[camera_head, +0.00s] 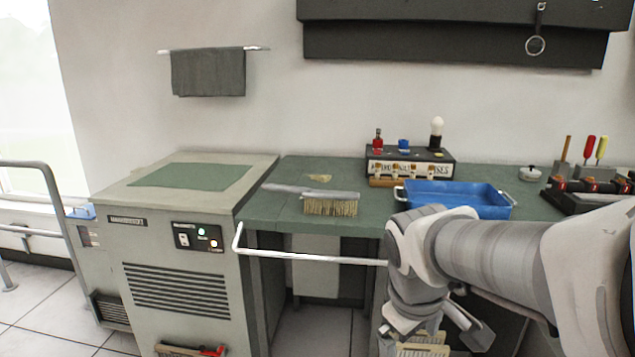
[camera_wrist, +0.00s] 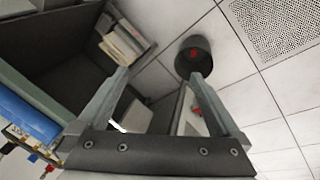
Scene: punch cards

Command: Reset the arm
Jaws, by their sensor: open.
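My gripper (camera_wrist: 160,72) is open in the wrist view, with its two grey fingers spread and nothing between them. The fingers point toward the tiled floor and the dark space beside the bench. In the head view my arm reaches in from the right and bends down in front of the green bench (camera_head: 275,215); its lower end is partly cut off by the bottom edge of the picture. A blue tray (camera_head: 450,190) stands on the bench behind my arm, and it also shows in the wrist view (camera_wrist: 22,112).
A brush (camera_head: 330,204) lies on the bench beside the tray. A white rail (camera_head: 310,257) runs along the bench front. A grey cabinet (camera_head: 180,290) stands at the left. In the wrist view, pale stacked items (camera_wrist: 122,38) and a dark round bin (camera_wrist: 193,58) lie beyond my fingers.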

